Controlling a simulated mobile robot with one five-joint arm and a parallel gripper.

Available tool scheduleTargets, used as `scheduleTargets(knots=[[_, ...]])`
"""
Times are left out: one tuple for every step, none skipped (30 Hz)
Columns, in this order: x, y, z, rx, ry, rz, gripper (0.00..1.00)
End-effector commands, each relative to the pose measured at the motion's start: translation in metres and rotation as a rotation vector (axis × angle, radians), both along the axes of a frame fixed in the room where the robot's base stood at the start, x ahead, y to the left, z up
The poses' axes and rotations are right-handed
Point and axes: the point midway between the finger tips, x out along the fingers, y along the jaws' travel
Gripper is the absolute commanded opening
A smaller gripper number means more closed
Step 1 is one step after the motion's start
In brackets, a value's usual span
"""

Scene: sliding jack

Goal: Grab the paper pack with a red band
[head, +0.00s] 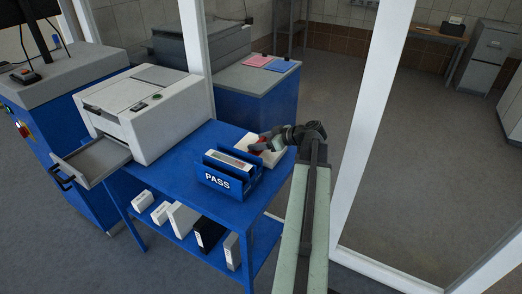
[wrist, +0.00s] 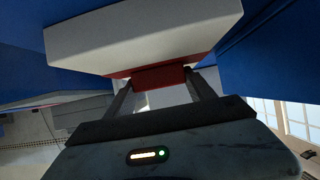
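The white paper pack with a red band (head: 270,157) is at the far right corner of the blue table, just behind the blue PASS tray (head: 218,184). My gripper (head: 264,143) is at the pack's top, and its dark wrist hides part of the pack. In the wrist view the pack (wrist: 135,38) fills the upper middle, with its red band (wrist: 158,77) below. The two fingers of my gripper (wrist: 160,90) stand apart, one on each side of the red part. I cannot tell whether they press on it. The PASS tray holds a pale pack with a reddish stripe (head: 232,160).
A white machine (head: 140,100) with an open drawer (head: 92,160) stands at the table's left. Several white and dark packs stand on the lower shelf (head: 205,251). A white frame post (head: 372,110) rises right of my arm. Pink and blue sheets lie on the cabinet behind.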

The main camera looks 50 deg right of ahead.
Motion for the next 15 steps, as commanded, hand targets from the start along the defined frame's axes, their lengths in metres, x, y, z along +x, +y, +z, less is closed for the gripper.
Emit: scheduleTargets(knots=[[-0.0002,0.0000,0.0001,0.000,0.000,0.000,0.39],[-0.0002,-0.0001,0.0000,0.000,0.000,0.000,0.31],[-0.0003,-0.0002,0.0001,0.000,0.000,0.000,0.20],[-0.0003,-0.0002,0.0001,0.000,0.000,0.000,0.11],[-0.0004,-0.0002,0.0000,0.000,0.000,0.000,0.04],[-0.0003,-0.0003,0.0004,0.000,-0.001,0.000,0.04],[-0.0003,-0.0003,0.0003,0.001,-0.001,0.000,0.04],[-0.0003,-0.0003,0.0003,0.001,-0.001,0.000,0.04],[-0.0004,-0.0004,0.0004,0.001,-0.001,0.000,0.04],[-0.0005,-0.0004,0.0004,0.001,-0.001,0.000,0.04],[-0.0004,-0.0004,0.0007,0.001,-0.001,-0.001,0.04],[-0.0005,-0.0005,0.0018,0.001,-0.001,-0.001,0.04],[-0.0005,-0.0005,0.0032,0.001,-0.001,-0.001,0.04],[-0.0006,-0.0006,0.0052,0.001,-0.001,-0.001,0.04],[-0.0006,-0.0007,0.0086,0.001,-0.001,-0.001,0.04]])
